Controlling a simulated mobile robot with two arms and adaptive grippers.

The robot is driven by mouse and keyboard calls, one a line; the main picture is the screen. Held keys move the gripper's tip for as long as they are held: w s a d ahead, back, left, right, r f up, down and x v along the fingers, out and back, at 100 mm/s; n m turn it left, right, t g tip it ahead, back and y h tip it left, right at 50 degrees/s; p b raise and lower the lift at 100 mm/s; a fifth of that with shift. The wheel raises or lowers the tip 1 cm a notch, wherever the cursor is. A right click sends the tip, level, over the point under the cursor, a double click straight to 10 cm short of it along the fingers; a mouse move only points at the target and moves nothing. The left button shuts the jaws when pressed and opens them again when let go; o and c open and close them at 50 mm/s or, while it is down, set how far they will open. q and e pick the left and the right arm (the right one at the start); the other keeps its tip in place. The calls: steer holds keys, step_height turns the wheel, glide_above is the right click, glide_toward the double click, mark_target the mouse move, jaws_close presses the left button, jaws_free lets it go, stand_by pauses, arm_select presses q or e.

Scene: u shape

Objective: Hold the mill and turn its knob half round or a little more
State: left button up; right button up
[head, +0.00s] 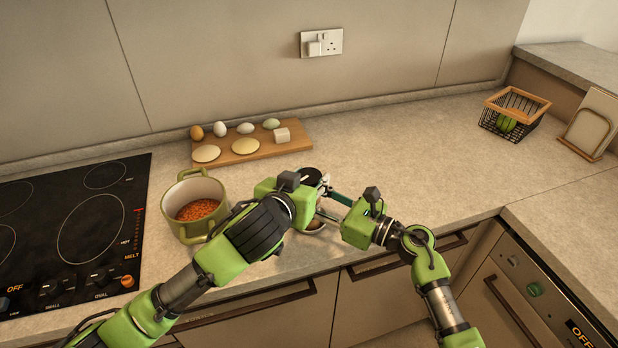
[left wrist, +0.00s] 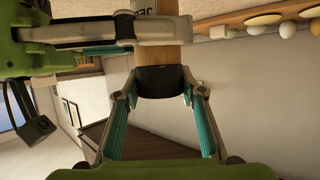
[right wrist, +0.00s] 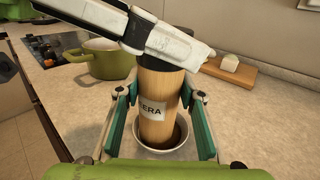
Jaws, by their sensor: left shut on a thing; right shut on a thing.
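The mill has a pale wooden body (right wrist: 155,88) with a white label, and a black knob (left wrist: 160,80) on its top end. It looks roughly upright in the right wrist view. My left gripper (head: 320,186) is shut on the knob, its fingertips on either side in the left wrist view. My right gripper (head: 335,207) is shut on the wooden body below it, a finger on each side of the label. The mill's lower end is over or in a small white bowl (right wrist: 190,150) with dark contents; I cannot tell if it touches. The head view mostly hides the body.
A green pot (head: 188,188) with orange-red contents stands left of my grippers, beside the black hob (head: 60,235). A wooden board (head: 295,133) with eggs and other food lies behind. A wire basket (head: 500,118) stands at the right. The counter between is clear.

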arm_select(q)
steer(key=m+g+h, duration=0.1)
steer(key=m+h, duration=0.1)
steer(key=m+g+h, duration=0.1)
steer(key=m+h, duration=0.1)
steer(key=shift+a+f+m+g+h, duration=0.1)
steer(key=shift+a+m+g+h, duration=0.05)
steer(key=shift+m+g+h, duration=0.15)
steer(key=shift+f+m+g+h, duration=0.2)
steer(key=shift+m+g+h, duration=1.4)
steer(key=shift+m+g, duration=0.65)
steer(key=shift+m+g, duration=0.35)
steer(key=shift+m, duration=0.1)
steer(key=o, duration=1.1)
steer(key=shift+r, duration=0.15)
steer(key=shift+a+r, duration=0.1)
steer(key=shift+r, duration=0.05)
steer(key=v, duration=1.1)
steer(key=shift+s+a, duration=0.1)
steer(key=shift+a, duration=0.35)
